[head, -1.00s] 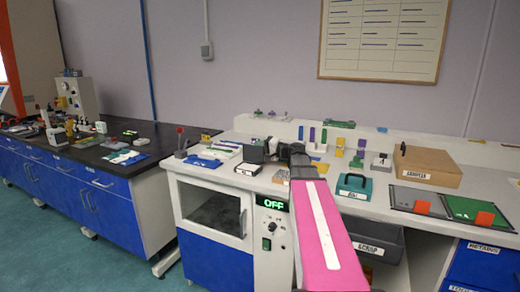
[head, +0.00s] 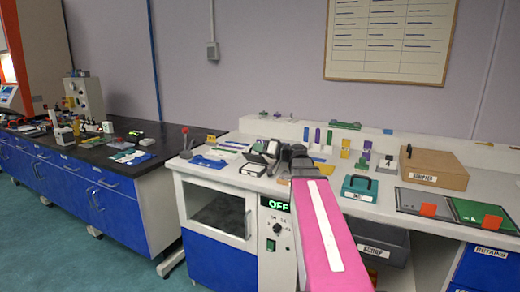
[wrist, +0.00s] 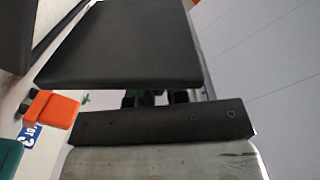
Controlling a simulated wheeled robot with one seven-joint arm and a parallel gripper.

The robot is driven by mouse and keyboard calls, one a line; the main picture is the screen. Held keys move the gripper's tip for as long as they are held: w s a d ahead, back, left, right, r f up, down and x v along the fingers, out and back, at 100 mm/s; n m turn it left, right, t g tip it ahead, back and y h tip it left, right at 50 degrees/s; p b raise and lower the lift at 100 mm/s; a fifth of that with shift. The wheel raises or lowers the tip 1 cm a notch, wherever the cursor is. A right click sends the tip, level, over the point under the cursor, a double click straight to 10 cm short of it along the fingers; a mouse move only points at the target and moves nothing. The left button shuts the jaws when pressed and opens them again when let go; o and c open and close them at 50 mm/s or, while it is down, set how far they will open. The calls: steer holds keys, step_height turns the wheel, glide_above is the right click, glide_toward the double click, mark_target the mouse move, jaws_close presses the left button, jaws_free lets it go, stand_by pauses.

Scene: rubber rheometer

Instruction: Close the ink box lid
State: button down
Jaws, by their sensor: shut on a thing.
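The ink box (head: 252,169) is a small white box with a dark label, near the front edge of the light bench left of my arm in the head view. Its black lid (head: 257,157) stands raised and tilted above it, not flat on it. My gripper (head: 275,150) is at the lid's right side, shut on it; the fingertips are small and partly hidden in the head view. In the wrist view a large dark slab (wrist: 120,45), apparently the lid, fills the upper left, beyond the dark gripper bar (wrist: 160,123). The contact itself is hidden there.
A teal case with a handle (head: 359,187) and a wooden box (head: 434,168) stand to the right. Grey and green panels with orange tabs (head: 428,210) lie farther right. Blue items (head: 208,162) lie to the left. A grey scrap bin (head: 384,243) sits below the bench.

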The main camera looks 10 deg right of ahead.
steer(key=shift+d+f, duration=0.1)
stand_by(0.5)
steer(key=c, duration=1.2)
jaws_free()
steer(key=shift+w, duration=0.1)
steer(key=shift+o, duration=0.2)
steer(key=shift+r, duration=0.7)
step_height(320, 180, up, 2)
steer(key=shift+r, duration=0.25)
steer(key=s+a+r, duration=0.5)
steer(key=a+r, duration=0.2)
steer(key=a, duration=0.3)
steer(key=shift+s+a, duration=0.15)
steer(key=shift+s, duration=0.1)
